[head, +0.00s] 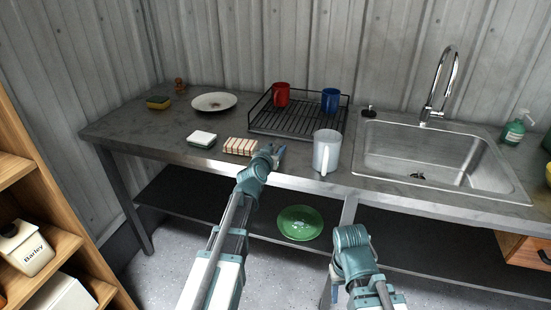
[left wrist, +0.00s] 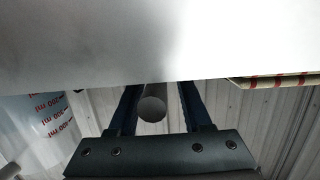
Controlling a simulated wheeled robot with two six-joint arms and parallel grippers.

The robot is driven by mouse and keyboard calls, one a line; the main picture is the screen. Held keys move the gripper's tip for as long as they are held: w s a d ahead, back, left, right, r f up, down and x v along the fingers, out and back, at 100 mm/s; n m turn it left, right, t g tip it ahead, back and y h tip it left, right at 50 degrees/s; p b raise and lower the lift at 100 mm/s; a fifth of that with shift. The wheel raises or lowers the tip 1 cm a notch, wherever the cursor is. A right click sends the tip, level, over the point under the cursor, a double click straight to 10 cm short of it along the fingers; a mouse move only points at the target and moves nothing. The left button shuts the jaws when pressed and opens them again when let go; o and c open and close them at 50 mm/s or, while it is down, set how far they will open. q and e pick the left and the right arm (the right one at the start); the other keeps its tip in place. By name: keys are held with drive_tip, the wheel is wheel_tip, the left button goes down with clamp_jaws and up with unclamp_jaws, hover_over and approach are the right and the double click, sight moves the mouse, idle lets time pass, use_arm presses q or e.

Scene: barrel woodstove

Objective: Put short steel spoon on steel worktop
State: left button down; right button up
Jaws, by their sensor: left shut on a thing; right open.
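My left gripper (head: 278,153) is at the front edge of the steel worktop (head: 175,136), between the striped cloth and the grey jug. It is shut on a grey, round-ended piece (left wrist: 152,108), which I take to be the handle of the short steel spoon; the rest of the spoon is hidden. In the left wrist view a broad pale surface fills the top and hides the fingertips. I cannot tell whether the spoon touches the worktop. My right gripper (head: 332,286) hangs low in front of the worktop, open and empty, partly hidden by its arm.
A dish rack (head: 297,120) with red and blue mugs is behind. A sink (head: 425,160) is at right, a green plate (head: 299,222) below.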

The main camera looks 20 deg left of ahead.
use_arm(q)
drive_tip(key=shift+f, duration=0.45)
use_arm(e)
drive_tip(key=shift+f, duration=0.5)
use_arm(q)
drive_tip(key=shift+f, duration=0.1)
use_arm(e)
drive_tip(key=shift+f, duration=0.1)
use_arm(q)
drive_tip(key=shift+f, duration=0.15)
drive_tip(key=shift+c, duration=1.7)
unclamp_jaws()
use_arm(e)
drive_tip(key=shift+f, duration=0.1)
